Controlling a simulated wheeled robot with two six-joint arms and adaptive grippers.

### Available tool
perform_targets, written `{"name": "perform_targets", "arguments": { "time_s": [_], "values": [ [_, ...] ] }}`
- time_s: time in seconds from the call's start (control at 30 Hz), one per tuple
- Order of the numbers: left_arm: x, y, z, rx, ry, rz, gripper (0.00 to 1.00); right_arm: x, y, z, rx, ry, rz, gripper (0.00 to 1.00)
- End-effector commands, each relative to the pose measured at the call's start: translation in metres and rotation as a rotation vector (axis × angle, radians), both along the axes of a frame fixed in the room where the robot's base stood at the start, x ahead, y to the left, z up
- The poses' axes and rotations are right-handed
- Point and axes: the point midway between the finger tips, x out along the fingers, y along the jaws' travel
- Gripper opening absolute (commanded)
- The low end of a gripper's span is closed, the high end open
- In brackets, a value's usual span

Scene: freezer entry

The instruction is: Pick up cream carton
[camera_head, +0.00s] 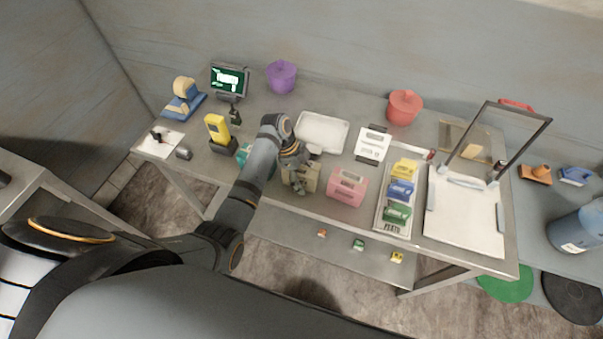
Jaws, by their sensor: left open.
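The cream carton (312,179) is a small beige box near the front edge of the metal table (268,185). My left gripper (299,182) is over it, with its open fingers down at the carton. The fingers hide part of the carton, and I cannot tell whether they touch it. My left arm reaches in from the lower left. My right gripper is not in view.
A pink carton (347,188) stands close to the right. A tray (381,221) of yellow, blue and green packs is beyond it, beside a tall frame (490,108). A teal item (242,154) is left of my arm. A white tray (322,132) lies behind.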

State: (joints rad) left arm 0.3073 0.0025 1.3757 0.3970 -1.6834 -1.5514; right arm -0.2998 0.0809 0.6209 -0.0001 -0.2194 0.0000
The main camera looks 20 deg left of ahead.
Motion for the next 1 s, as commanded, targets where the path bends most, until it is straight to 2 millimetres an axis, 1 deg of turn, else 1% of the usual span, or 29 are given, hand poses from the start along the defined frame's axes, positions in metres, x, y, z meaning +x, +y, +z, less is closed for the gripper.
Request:
{"name": "perform_targets", "arguments": {
  "time_s": [0.07, 0.67, 0.7, 0.9, 1.0],
  "values": [
    [-0.0001, 0.0001, -0.0001, 0.000, 0.000, 0.000, 0.84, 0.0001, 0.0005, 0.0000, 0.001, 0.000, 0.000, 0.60],
    [-0.0003, 0.0000, -0.0001, 0.000, 0.001, 0.000, 0.02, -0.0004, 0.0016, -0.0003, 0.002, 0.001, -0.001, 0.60],
    [0.0005, -0.0003, 0.0010, -0.001, -0.001, -0.001, 0.01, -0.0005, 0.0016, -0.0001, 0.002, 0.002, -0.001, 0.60],
    [0.0005, -0.0003, 0.0013, -0.001, -0.001, -0.001, 0.01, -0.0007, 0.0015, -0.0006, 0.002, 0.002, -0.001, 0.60],
    [0.0006, -0.0003, 0.0046, -0.001, -0.002, -0.001, 0.01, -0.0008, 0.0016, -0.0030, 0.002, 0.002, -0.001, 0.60]
  ]
}}
